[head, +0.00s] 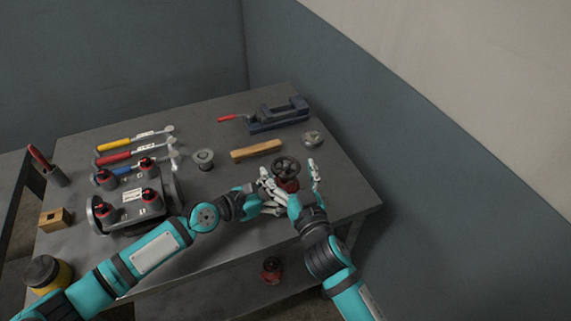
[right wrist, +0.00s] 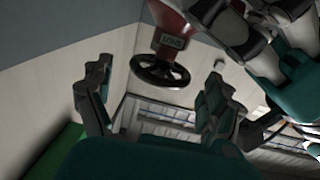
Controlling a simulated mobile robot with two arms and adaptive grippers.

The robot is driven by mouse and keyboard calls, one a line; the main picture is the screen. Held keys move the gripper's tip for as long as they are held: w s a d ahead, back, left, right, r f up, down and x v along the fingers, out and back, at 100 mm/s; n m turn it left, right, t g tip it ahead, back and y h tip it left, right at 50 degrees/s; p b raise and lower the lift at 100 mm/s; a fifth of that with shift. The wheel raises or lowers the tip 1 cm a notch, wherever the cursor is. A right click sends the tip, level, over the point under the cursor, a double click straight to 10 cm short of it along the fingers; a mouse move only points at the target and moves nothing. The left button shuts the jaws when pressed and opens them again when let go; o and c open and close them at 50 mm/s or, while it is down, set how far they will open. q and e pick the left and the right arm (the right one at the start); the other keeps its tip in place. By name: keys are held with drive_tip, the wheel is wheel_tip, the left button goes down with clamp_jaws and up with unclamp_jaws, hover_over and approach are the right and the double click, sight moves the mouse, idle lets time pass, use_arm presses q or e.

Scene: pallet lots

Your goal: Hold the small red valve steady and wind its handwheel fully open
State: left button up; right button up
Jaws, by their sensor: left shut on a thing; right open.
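The small red valve (head: 291,185) is at the right front of the workbench, its dark round handwheel (head: 286,165) facing up. My left gripper (head: 271,186) is shut on the valve's body from the left; its fingers hide part of it. My right gripper (head: 305,184) is open beside the valve on the right. In the right wrist view the handwheel (right wrist: 160,71) shows between the spread fingers of my right gripper (right wrist: 155,97), beyond their tips and apart from them. The valve's red body (right wrist: 171,27) carries a small label, and my left gripper (right wrist: 236,32) is against it.
A blue vise (head: 278,117), a wooden block (head: 257,151) and a round metal part (head: 312,138) lie behind the valve on the workbench (head: 225,132). Another red valve (head: 271,268) sits on the lower shelf.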

drive_tip(key=shift+x, duration=1.2)
drive_tip(key=c, duration=1.2)
